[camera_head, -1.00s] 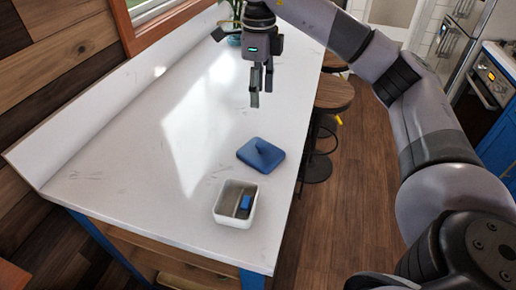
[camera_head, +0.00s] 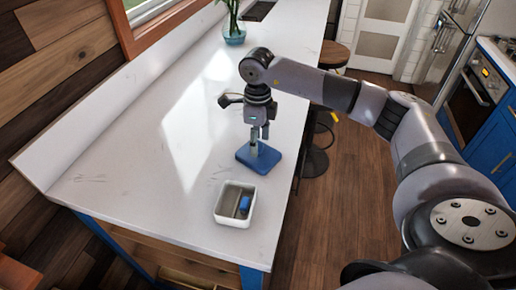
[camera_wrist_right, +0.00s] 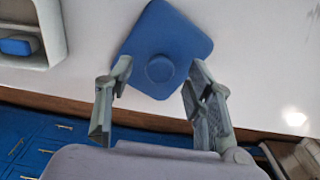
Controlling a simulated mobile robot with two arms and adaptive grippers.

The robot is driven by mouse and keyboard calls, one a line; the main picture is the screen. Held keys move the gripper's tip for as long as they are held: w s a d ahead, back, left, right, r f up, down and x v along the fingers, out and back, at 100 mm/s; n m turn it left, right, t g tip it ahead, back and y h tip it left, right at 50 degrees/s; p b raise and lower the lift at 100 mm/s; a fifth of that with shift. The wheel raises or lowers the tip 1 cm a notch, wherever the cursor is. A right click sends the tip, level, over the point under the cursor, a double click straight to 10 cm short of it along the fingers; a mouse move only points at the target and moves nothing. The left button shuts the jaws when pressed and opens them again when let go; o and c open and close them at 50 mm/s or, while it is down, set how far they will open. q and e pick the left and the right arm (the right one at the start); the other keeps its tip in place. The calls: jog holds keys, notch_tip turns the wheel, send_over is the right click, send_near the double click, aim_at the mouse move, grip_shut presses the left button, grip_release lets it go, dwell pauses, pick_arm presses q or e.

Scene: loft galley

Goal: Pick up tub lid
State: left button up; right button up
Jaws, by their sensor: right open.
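The blue tub lid (camera_head: 258,161) lies flat on the white counter, near its right edge. It also shows in the right wrist view (camera_wrist_right: 190,35), with its round knob (camera_wrist_right: 160,68) facing my gripper. My right gripper (camera_head: 259,148) is directly above the lid, its fingers pointing down around or just over the knob. In the right wrist view the right gripper (camera_wrist_right: 160,105) is open, its two fingers apart on either side of the knob. Whether they touch the knob cannot be told. My left gripper is not in view.
A white tub (camera_head: 233,222) with a blue item (camera_head: 244,203) inside stands on the counter (camera_head: 150,200) in front of the lid. A vase with a plant (camera_head: 234,36) is at the far end. Stools (camera_head: 333,54) stand along the right side. The counter left of the lid is clear.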

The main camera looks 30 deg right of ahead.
jog(key=shift+f+p, duration=0.3)
jog(key=shift+f, duration=0.95)
jog(key=shift+c, duration=0.4)
grip_shut()
